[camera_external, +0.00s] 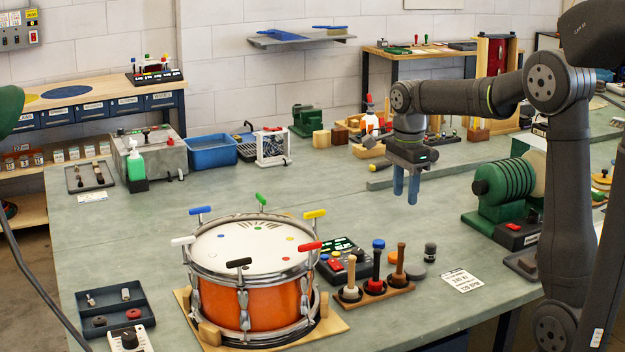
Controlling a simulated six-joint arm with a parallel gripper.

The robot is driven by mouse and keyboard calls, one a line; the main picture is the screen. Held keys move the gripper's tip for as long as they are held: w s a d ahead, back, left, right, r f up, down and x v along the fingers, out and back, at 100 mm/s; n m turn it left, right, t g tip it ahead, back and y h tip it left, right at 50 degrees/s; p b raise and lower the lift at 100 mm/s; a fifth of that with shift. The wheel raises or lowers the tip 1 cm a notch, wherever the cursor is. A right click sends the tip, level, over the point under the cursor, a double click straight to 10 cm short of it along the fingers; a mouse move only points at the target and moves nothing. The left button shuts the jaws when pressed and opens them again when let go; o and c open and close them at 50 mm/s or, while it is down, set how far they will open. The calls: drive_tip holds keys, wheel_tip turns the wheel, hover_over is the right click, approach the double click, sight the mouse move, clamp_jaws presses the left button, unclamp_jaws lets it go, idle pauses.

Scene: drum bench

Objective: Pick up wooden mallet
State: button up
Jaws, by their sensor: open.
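Three upright tools stand in a wooden rack (402,298) to the right of the drum. The left tool (351,273) has a light wooden handle, the middle tool (377,264) is dark with a blue top, and the right tool (399,261) is brown, wood-like. I cannot tell for certain which one is the wooden mallet. My gripper (406,188) points down with two blue fingers apart. It is open and empty, above the bench and beyond the rack, touching none of the tools.
An orange drum (247,285) with coloured keys around its rim stands left of the rack. A control box (345,262) sits between them. A printed card (461,281) lies to the right, and a green motor-like machine (503,195) stands farther right. The bench's middle (300,185) is clear.

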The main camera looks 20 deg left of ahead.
drive_tip(key=shift+a, duration=0.1)
drive_tip(key=m+t+h, duration=0.2)
drive_tip(key=m+h, duration=0.1)
drive_tip(key=h, duration=0.1)
approach(401, 247)
drive_tip(key=shift+w+a+x, duration=0.1)
drive_tip(key=shift+w+x, duration=0.05)
drive_tip(key=shift+x, duration=1.75)
drive_tip(key=shift+w+a+x, duration=0.1)
drive_tip(key=shift+x, duration=1.8)
drive_tip(key=shift+w+a+x, duration=0.1)
drive_tip(key=shift+w+x, duration=0.05)
drive_tip(key=shift+x, duration=1.75)
clamp_jaws()
